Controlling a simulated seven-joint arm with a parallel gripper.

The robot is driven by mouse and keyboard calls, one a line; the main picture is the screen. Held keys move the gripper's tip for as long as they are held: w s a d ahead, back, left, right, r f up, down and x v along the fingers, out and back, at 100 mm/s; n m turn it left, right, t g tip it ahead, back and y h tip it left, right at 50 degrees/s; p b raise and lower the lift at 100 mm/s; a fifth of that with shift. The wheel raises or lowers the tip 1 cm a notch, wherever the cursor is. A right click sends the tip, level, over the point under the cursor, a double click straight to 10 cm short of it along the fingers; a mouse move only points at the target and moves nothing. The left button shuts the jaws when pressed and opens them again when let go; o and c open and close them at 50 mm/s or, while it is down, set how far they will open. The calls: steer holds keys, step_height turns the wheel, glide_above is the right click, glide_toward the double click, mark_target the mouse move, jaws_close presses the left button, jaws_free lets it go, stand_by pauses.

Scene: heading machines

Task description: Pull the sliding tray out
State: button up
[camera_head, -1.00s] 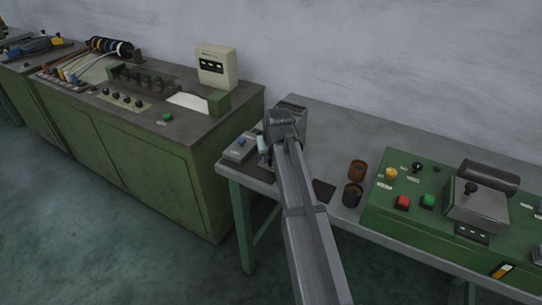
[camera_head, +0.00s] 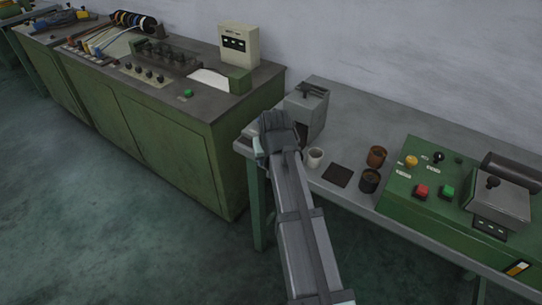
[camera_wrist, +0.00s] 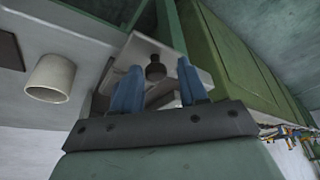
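In the wrist view, a light grey plate, which looks like the sliding tray (camera_wrist: 176,38), carries a dark round knob (camera_wrist: 155,72). My gripper (camera_wrist: 160,64) has two blue fingers standing apart, one on each side of the knob, with gaps visible between. I cannot tell how deep the knob sits between them. In the head view, my gripper (camera_head: 264,150) is at the left end of the grey table, in front of the grey box-shaped machine (camera_head: 312,112). My wrist and arm hide the tray and knob there.
A white cup (camera_head: 315,157) stands close to the right of my wrist; it also shows in the wrist view (camera_wrist: 50,78). A dark mat (camera_head: 337,176), two brown cups (camera_head: 377,157) and a green control panel (camera_head: 400,205) lie further right. A green cabinet (camera_head: 190,150) stands left.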

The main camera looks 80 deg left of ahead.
steer(key=shift+o, duration=0.7)
steer(key=shift+w+a, duration=0.1)
steer(key=shift+r, duration=0.1)
steer(key=v, duration=1.3)
steer(key=shift+d+r, duration=0.2)
steer(key=shift+r, duration=0.05)
steer(key=shift+a, duration=0.1)
